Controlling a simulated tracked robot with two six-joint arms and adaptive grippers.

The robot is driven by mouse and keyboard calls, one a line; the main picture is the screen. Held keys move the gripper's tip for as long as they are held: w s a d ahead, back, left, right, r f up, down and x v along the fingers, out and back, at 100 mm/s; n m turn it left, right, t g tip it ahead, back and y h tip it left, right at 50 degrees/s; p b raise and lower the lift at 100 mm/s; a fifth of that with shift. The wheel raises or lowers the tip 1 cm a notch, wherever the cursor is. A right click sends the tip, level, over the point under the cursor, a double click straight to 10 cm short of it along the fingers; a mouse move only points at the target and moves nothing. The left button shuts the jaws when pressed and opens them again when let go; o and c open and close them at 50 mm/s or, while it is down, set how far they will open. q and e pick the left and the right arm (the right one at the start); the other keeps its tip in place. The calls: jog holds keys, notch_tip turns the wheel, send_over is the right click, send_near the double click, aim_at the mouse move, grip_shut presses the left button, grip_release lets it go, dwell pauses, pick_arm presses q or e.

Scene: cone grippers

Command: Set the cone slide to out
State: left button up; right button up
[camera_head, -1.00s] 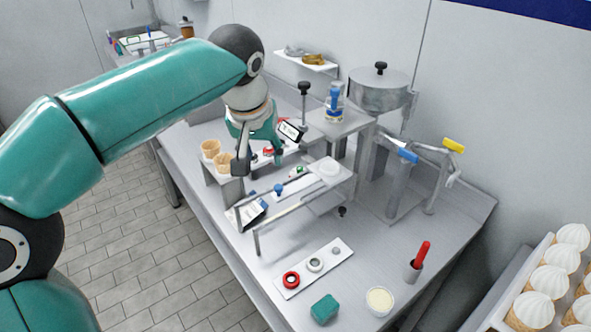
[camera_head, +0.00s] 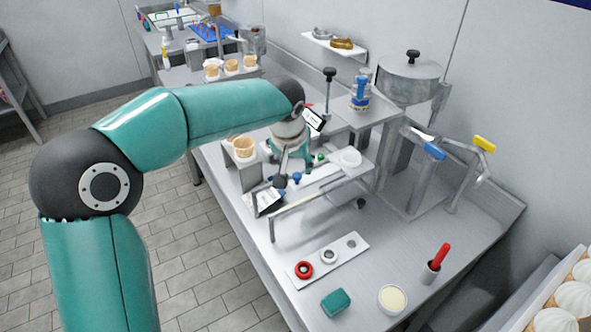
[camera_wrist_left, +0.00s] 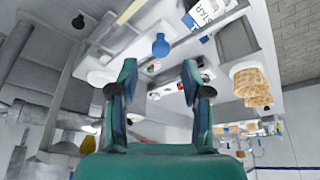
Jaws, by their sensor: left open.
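A blue knob (camera_head: 297,177) stands by the light plate under the raised frame; I take it for the cone slide's knob, but its position, in or out, I cannot tell. It also shows in the left wrist view (camera_wrist_left: 161,46), a little beyond the fingertips and between their lines. My left gripper (camera_head: 291,173) is close beside it in the head view, with open, empty fingers (camera_wrist_left: 160,77) in the wrist view. Wafer cones (camera_head: 242,147) sit in a holder left of the gripper; they also show in the left wrist view (camera_wrist_left: 252,85). My right gripper is not in view.
A metal-framed stand (camera_head: 318,200) rises right beside the gripper. A tilted label card (camera_head: 267,200) is in front. A steel machine with blue (camera_head: 435,151) and yellow (camera_head: 484,143) handles stands at right. The front table holds a ring plate, green sponge (camera_head: 336,302) and cream bowl (camera_head: 392,299).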

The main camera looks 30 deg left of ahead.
aim_at(297, 174)
pick_arm(q)
jog(key=shift+x, duration=2.15)
jog(key=shift+c, duration=0.2)
grip_shut()
jog(key=shift+a, duration=0.1)
